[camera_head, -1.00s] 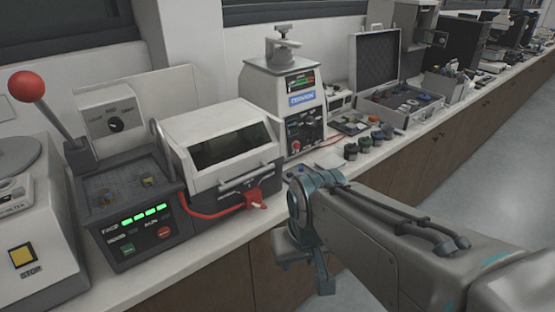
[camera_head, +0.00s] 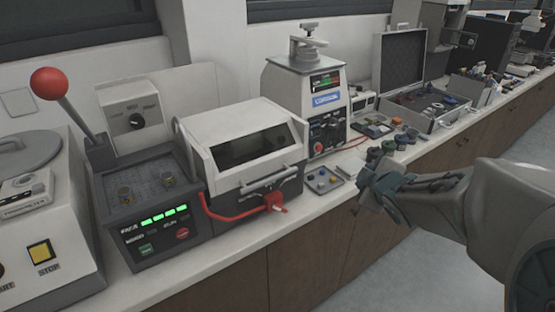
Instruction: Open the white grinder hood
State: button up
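The white grinder hood (camera_head: 240,125) is closed on the grey machine in the middle of the bench. It has a dark window (camera_head: 248,149) in its sloping front and a metal bar handle (camera_head: 271,179) along its lower front edge. My gripper (camera_head: 368,190) is to the right of the hood, in front of the bench edge and apart from the handle. Its fingers are small and seen at an angle, so I cannot tell whether they are open or shut.
A red hose with a nozzle (camera_head: 274,202) runs below the handle. A control panel (camera_head: 158,231) and red-ball lever (camera_head: 47,83) stand left. A small tray (camera_head: 322,181) and the white press (camera_head: 306,90) stand right. The open case (camera_head: 402,57) is farther back. The aisle floor is clear.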

jog(key=w+a+n+y, duration=0.2)
jog(key=a+n+y, duration=0.2)
jog(key=n+y, duration=0.3)
jog(key=n+g+y, duration=0.4)
jog(key=n+y, duration=0.2)
jog(key=n, duration=0.3)
send_near(273, 180)
jog(key=p+x, duration=0.2)
jog(key=x, duration=0.6)
jog(key=shift+a+f, duration=0.1)
jog(key=shift+a, duration=0.1)
grip_shut()
